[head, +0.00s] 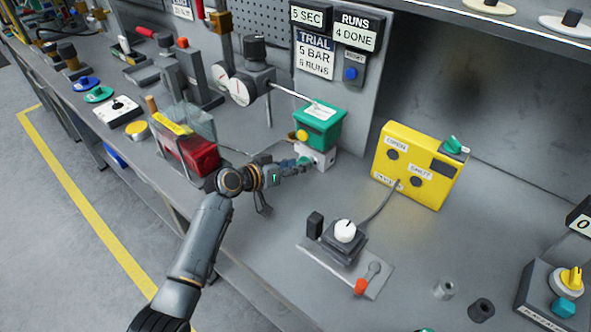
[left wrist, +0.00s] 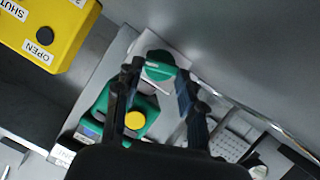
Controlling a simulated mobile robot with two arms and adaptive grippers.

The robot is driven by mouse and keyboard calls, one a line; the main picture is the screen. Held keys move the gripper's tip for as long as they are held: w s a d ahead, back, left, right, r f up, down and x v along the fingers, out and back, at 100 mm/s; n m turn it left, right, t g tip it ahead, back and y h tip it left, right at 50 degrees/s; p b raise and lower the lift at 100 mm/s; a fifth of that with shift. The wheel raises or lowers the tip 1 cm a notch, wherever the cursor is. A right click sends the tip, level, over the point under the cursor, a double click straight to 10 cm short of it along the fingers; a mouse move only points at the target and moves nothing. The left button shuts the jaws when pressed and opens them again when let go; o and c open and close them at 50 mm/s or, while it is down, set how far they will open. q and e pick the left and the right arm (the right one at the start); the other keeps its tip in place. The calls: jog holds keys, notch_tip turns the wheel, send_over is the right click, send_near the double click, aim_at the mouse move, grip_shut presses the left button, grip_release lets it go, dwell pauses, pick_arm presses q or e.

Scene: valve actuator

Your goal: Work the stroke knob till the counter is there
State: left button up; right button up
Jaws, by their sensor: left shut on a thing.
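The actuator is a green box (head: 319,127) with a yellow round part, standing on a white block (head: 318,157). A small green knob (left wrist: 158,66) is on the white block. My left gripper (head: 301,163) is at the block's front and shut on this knob; the left wrist view shows one finger on each side of it. The counter sign (head: 355,34) reads RUNS, 4 DONE. The trial card (head: 315,54) reads 5 BAR, 6 RUNS. My right gripper is not in view.
A yellow box (head: 421,164) with OPEN and SHUT labels and a green switch stands to the right. A white-knobbed unit (head: 345,232) on a plate is in front. Pressure gauges (head: 238,91) stand left of the actuator. A blue button (head: 350,73) is under the counter.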

pick_arm(q)
jog(key=shift+w+a+f+n+h+b, duration=0.1)
jog(key=shift+a+f+n+h+b, duration=0.1)
jog(key=shift+n+h+b, duration=0.5)
jog(key=shift+n+g+b, duration=0.3)
jog(key=shift+r, duration=0.1)
jog(key=o, duration=1.2)
jog(key=shift+c, duration=0.2)
jog(key=v, duration=1.2)
jog(key=shift+r, duration=0.1)
